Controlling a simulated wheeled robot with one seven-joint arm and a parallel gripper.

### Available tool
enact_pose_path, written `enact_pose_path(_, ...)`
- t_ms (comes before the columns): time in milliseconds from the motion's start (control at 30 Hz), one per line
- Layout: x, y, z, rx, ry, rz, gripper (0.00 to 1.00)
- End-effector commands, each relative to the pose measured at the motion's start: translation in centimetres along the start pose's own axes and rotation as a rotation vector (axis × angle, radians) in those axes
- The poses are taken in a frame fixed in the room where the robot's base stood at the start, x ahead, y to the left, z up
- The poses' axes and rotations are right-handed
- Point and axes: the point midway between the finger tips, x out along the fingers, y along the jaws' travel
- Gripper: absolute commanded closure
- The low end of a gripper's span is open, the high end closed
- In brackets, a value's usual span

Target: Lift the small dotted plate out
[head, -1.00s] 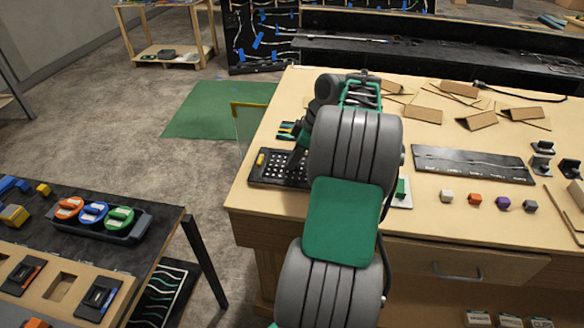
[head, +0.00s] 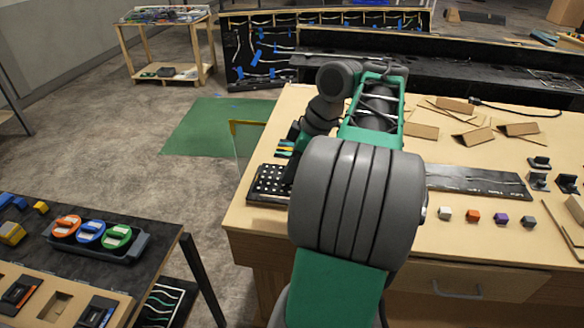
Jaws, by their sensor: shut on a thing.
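The small dotted plate (head: 271,180), black with white dots, shows at the left front of the wooden bench. It appears just above the black console panel (head: 262,200), overlapping it in the picture. How large a gap lies between them I cannot tell. My gripper (head: 291,169) is at the plate's right side, dark and pointing down, shut on the plate. Its fingertips are small and partly hidden by my arm. My arm also hides the right part of the panel.
Coloured strips (head: 287,147) show just behind my gripper. A long black strip (head: 478,181), several small cubes and cardboard pieces (head: 473,136) lie on the bench's right side. A dark side table (head: 155,222) with coloured round parts stands left, across a floor gap.

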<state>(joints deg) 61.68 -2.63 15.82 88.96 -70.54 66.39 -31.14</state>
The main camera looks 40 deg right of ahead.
Motion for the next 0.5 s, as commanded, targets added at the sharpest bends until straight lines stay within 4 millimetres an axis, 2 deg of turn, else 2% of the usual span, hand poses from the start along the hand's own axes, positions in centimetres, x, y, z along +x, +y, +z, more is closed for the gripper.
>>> enact_pose_path(100, -1.3, -2.5, -0.1, -0.001, -0.001, 0.004, 1.00)
enact_pose_path(200, -1.9, -3.8, -0.2, -0.001, -0.001, 0.002, 1.00)
enact_pose_path(500, -4.3, -4.4, -1.1, 0.000, 0.000, 0.001, 1.00)
